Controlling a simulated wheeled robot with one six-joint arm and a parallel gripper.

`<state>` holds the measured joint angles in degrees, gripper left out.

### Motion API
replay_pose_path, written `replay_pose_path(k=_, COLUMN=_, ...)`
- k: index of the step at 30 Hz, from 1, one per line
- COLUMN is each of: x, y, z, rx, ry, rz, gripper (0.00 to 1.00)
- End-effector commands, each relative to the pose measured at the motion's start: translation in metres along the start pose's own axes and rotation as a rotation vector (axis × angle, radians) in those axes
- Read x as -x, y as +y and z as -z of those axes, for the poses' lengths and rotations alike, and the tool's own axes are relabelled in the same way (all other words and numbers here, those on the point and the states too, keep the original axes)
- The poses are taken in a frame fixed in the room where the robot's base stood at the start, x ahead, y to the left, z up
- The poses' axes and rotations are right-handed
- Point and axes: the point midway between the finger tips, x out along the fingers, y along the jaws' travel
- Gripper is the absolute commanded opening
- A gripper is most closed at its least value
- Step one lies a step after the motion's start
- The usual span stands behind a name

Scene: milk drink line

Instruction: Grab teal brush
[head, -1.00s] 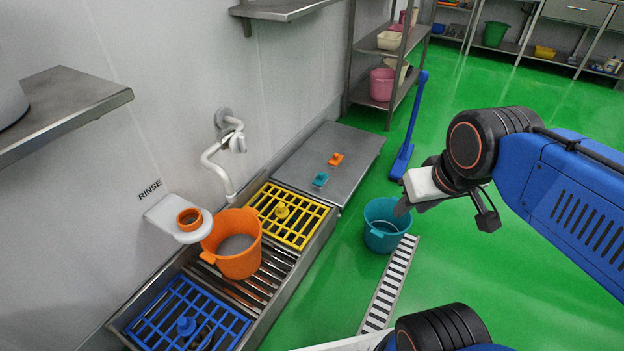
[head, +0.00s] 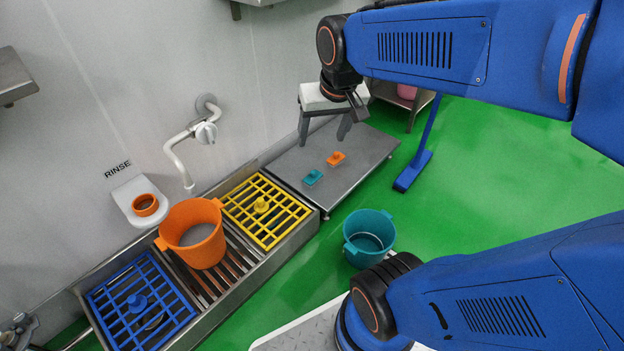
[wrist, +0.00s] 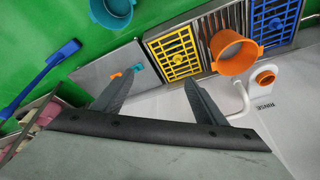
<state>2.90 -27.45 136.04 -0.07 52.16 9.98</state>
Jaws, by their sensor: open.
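The teal brush (head: 313,177) lies on the grey metal table (head: 290,165), close to its near edge. In the wrist view the teal brush (wrist: 139,67) is small, just beyond the left finger. An orange brush (head: 336,158) lies beside it, a little farther back and to the right. My gripper (head: 324,143) is open and empty, held above the far part of the table. In the wrist view its two fingers (wrist: 157,88) are spread wide with nothing between them.
A yellow grate (head: 283,224), an orange bucket (head: 197,250) and a blue grate (head: 115,318) line the metal trough. A teal bucket (head: 372,252) stands on the green floor. A white tap (head: 178,158) juts from the wall. A blue squeegee (head: 420,160) stands right of the table.

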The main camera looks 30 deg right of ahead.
Motion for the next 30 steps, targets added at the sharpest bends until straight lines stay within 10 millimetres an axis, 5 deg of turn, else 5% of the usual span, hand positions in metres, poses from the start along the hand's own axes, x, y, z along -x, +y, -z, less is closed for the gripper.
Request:
replay_pose_path(k=14, x=-0.081, y=0.008, z=0.128, rx=-0.257, ry=-0.087, rz=-0.042, gripper=0.66)
replay_pose_path(k=30, x=-0.232, y=0.042, z=0.239, rx=-0.549, ry=-0.171, rz=-0.103, gripper=0.66)
